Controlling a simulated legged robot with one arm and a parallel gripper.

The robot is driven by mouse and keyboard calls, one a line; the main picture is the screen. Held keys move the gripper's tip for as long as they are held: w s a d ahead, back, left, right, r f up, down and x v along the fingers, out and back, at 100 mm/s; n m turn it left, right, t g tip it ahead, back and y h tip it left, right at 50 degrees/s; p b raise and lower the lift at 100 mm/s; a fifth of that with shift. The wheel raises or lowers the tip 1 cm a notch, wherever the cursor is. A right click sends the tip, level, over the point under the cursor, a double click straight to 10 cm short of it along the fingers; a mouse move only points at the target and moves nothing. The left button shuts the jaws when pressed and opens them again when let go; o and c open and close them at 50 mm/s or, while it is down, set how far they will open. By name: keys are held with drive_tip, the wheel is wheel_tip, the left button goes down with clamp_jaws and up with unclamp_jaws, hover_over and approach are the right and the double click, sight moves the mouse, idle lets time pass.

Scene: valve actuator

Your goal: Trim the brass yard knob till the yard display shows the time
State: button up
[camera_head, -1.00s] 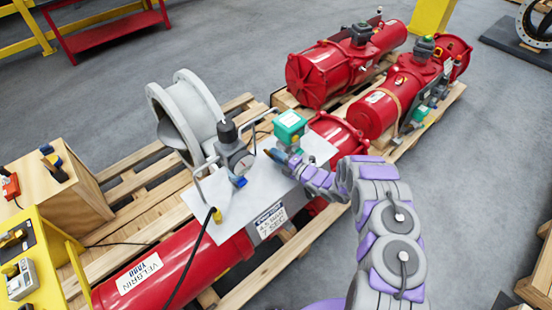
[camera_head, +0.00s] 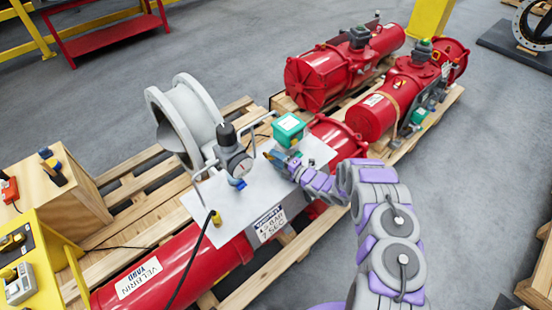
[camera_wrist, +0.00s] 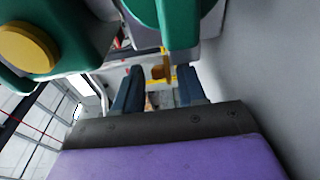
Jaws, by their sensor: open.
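The yard actuator is a red cylinder (camera_head: 190,262) marked "VELBRIN YARD", lying on a pallet with a grey plate (camera_head: 215,199) over it. A green-topped box (camera_head: 289,125) stands at the plate's back edge. My gripper (camera_head: 270,158) is just in front of this box. In the wrist view my gripper (camera_wrist: 159,88) is open, with a small brass knob (camera_wrist: 160,71) showing between its dark fingers, below a green and grey housing (camera_wrist: 160,12). I cannot tell whether either finger touches it. A white placard (camera_head: 266,222) hangs on the plate's front; its text is too small to read surely. I cannot make out a display reading.
A gauge with a black top (camera_head: 234,160) and bent grey rails stand on the plate, left of my gripper. A grey flanged pipe piece (camera_head: 188,115) is behind. Other red actuators (camera_head: 345,65) lie at the back right. A yellow console (camera_head: 35,265) is at left.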

drive_tip(key=p+v, duration=0.3)
drive_tip(key=v, duration=1.4)
drive_tip(key=shift+d, duration=0.2)
